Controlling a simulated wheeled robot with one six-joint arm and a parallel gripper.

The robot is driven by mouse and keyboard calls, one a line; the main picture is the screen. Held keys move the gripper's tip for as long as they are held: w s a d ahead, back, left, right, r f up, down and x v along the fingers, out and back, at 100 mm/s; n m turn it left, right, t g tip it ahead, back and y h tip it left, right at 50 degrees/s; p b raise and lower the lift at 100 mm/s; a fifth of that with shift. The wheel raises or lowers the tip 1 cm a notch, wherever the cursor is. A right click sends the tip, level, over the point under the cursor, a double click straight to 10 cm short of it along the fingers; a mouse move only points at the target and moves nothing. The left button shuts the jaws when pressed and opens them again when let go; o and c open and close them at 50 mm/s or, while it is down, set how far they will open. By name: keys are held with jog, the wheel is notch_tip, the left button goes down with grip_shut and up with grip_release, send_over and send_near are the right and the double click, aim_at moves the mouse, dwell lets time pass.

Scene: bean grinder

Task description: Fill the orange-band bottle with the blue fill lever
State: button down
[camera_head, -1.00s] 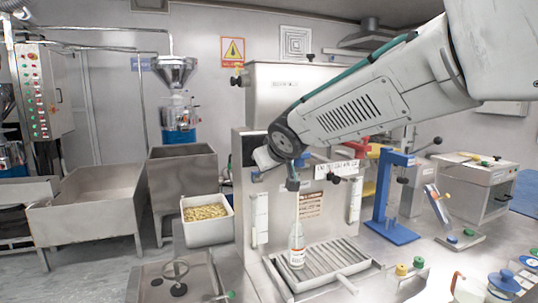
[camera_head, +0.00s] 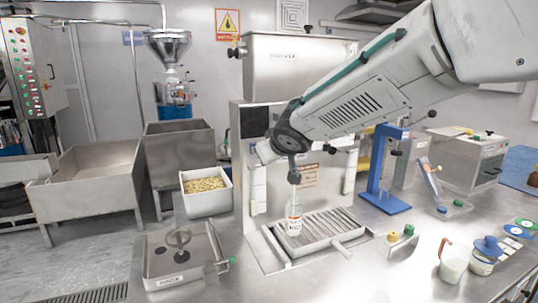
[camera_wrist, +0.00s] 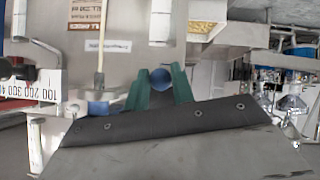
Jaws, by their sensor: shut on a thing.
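The bottle (camera_head: 294,225) is slim, pale and upright on the slatted drip tray (camera_head: 335,226), with an orange-red band faintly visible. My gripper (camera_head: 294,178) points down just above the bottle's top in the head view. In the wrist view, the green fingertips of my gripper (camera_wrist: 160,82) are closed around the round blue knob of the fill lever (camera_wrist: 160,77). The rest of the lever is hidden. The bottle's mouth and fill level are too small to tell.
The steel filler (camera_head: 290,80) stands behind the tray. A blue stand (camera_head: 385,170) is to the right. A white bin of beans (camera_head: 207,190) is to the left. Small yellow and green knobs (camera_head: 400,234) and a white jug (camera_head: 453,262) are at front right.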

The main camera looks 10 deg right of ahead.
jog(key=shift+a+f, duration=0.15)
jog(key=c, duration=1.2)
grip_release()
jog(key=shift+a, duration=0.1)
jog(key=v, duration=0.8)
